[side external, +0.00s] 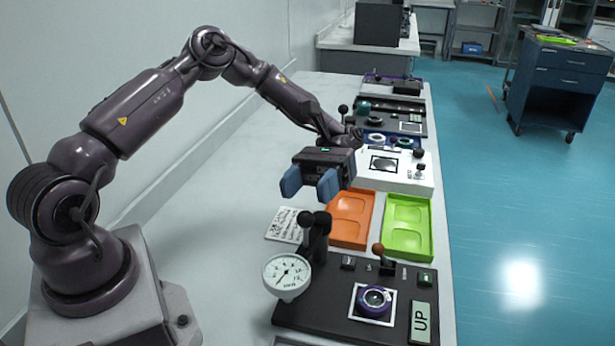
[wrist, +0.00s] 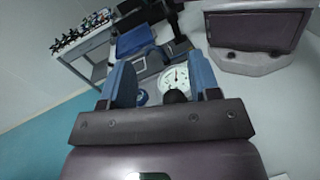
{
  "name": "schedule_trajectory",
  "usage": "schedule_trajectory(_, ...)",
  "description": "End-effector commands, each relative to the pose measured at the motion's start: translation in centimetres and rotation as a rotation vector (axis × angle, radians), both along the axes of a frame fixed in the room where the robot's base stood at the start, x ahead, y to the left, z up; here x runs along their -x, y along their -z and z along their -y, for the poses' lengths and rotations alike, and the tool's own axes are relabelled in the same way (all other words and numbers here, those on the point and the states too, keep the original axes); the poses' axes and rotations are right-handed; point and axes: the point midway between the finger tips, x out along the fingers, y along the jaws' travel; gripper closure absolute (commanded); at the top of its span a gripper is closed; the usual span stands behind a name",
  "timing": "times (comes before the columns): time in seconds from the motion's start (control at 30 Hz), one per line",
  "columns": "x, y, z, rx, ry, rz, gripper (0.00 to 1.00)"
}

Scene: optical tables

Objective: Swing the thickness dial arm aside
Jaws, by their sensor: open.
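The thickness dial (side external: 287,275) has a round white face and sits at the left edge of a black station plate (side external: 311,318). Its black arm and post (side external: 318,235) stand behind it, topped with dark knobs. The dial also shows in the wrist view (wrist: 174,79), between the finger lines. A purple-rimmed round part (side external: 373,299) lies on a white square to the right of the dial, and the dial appears clear of it. My gripper (side external: 310,186), with blue fingers, is open and empty, above and behind the dial arm, apart from it.
An orange tray (side external: 350,243) and a green tray (side external: 431,239) lie behind the station. A written card (side external: 284,225) lies to the left. The white bench is clear along the wall.

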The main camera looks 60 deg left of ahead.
Motion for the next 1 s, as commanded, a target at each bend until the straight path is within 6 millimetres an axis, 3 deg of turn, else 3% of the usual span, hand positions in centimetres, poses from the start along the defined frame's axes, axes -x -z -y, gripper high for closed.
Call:
schedule_trajectory(0.2,0.0,-1.5,0.0,0.001,0.000,-0.002,0.44)
schedule_trajectory(0.67,0.0,-2.0,0.0,0.002,-0.001,-0.001,0.44)
schedule_trajectory(1.0,0.0,-5.3,0.0,0.003,-0.001,-0.002,0.44)
